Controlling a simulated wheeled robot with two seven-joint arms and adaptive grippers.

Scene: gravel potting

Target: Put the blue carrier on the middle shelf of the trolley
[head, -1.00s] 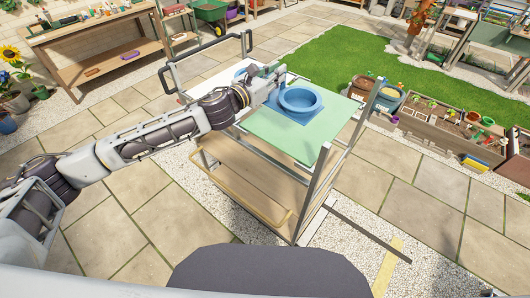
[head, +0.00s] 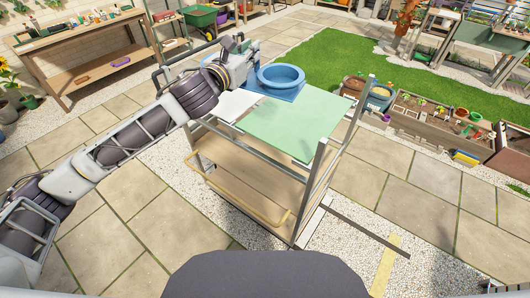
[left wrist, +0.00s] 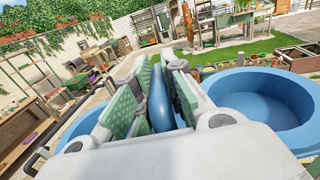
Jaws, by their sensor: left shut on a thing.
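The blue carrier (head: 281,78) shows in the head view at the far edge of the trolley's top, one round basin and a flat blue base in sight. In the left wrist view a blue basin (left wrist: 268,100) shows on the right and part of another on the left. My left gripper (head: 246,69) is shut on the carrier's blue handle (left wrist: 159,103), between its green pads. The trolley (head: 319,185) has a wooden middle shelf (head: 255,170) below its top. I cannot tell the gap under the carrier. My right gripper is out of view.
A green mat (head: 295,122) and a white sheet (head: 236,105) cover the trolley's top. Metal posts (head: 313,190) and a yellowish rail (head: 240,200) edge the trolley. The middle shelf looks bare where visible. Planter boxes (head: 435,120) stand to the right.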

